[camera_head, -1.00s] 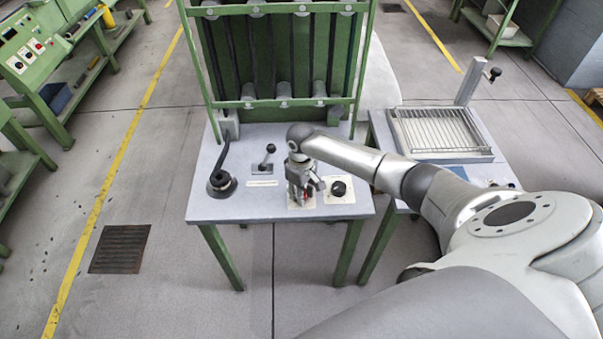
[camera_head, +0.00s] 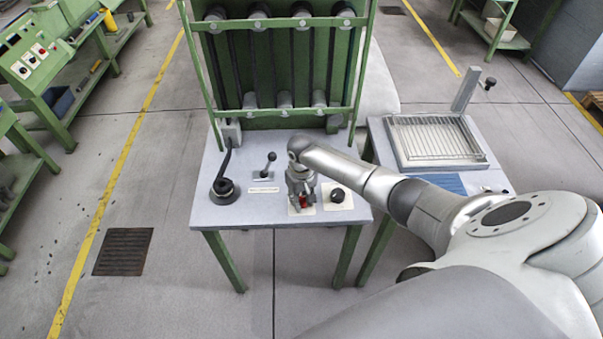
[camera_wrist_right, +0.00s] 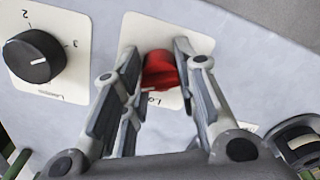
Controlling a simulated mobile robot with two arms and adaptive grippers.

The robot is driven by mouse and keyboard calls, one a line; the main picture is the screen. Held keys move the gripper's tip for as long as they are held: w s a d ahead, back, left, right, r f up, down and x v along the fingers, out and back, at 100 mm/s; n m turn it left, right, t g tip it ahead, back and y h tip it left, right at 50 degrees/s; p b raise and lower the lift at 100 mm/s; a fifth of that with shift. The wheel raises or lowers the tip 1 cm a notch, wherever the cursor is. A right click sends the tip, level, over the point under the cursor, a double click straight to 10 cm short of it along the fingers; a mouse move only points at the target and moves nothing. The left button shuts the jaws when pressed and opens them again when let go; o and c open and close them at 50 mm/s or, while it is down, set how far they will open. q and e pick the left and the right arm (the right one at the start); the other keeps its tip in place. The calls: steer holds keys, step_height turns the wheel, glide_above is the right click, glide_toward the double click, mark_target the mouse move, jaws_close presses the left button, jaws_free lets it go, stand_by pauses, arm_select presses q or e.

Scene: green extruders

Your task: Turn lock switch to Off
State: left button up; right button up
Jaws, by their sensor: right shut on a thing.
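The lock switch is a red knob (camera_wrist_right: 161,72) on a white label plate (camera_wrist_right: 190,40); in the head view the red knob (camera_head: 304,202) shows only partly below my gripper. My right gripper (camera_head: 302,197) points down over the bench's front part. In the wrist view my right gripper (camera_wrist_right: 158,62) has one finger on each side of the red knob and is shut on it. The plate's lettering is partly hidden by the fingers, so the switch's setting cannot be read. My left gripper is not in view.
A black rotary knob (camera_head: 337,195) on its own plate sits close to the right of the gripper. A black lever (camera_head: 224,184) and a small ball-topped lever (camera_head: 268,163) stand to the left on the grey bench (camera_head: 250,211). A green frame (camera_head: 282,108) rises behind.

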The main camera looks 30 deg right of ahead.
mark_target(301, 198)
steer(key=shift+w, duration=0.1)
steer(key=o, duration=1.1)
steer(key=shift+c, duration=0.2)
steer(key=shift+r, duration=0.1)
step_height(301, 198, up, 12)
